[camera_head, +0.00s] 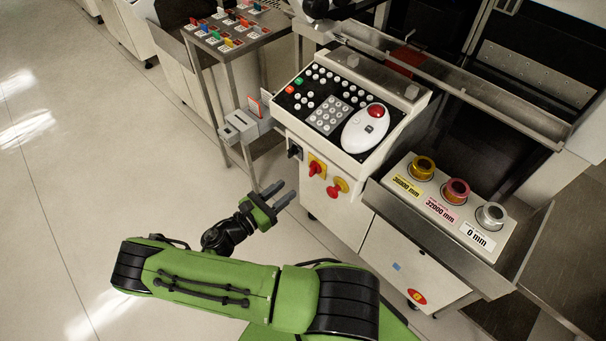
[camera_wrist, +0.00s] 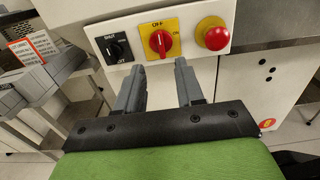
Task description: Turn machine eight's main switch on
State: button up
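The main switch is a red rotary knob on a yellow plate (camera_head: 315,167) on the front of the white machine console. In the wrist view the red knob (camera_wrist: 160,42) has its handle upright, in line with the "OFF" label above it; "ON" is printed at its right. A black selector knob (camera_wrist: 115,48) sits left of it and a red mushroom button (camera_wrist: 213,34) on a yellow base right of it. My gripper (camera_head: 281,192) is open and empty, in front of and below the switch. In the wrist view its fingers (camera_wrist: 158,70) point at the switch, apart from it.
The console's keypad (camera_head: 328,110) and a white trackball unit (camera_head: 365,127) are above the switch panel. A small grey box (camera_head: 240,127) juts out at the left. The floor at left is clear.

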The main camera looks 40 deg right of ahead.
aim_at(310, 171)
jog(key=d+b, duration=0.1)
jog(key=d, duration=0.8)
jog(key=shift+w, duration=0.1)
grip_shut()
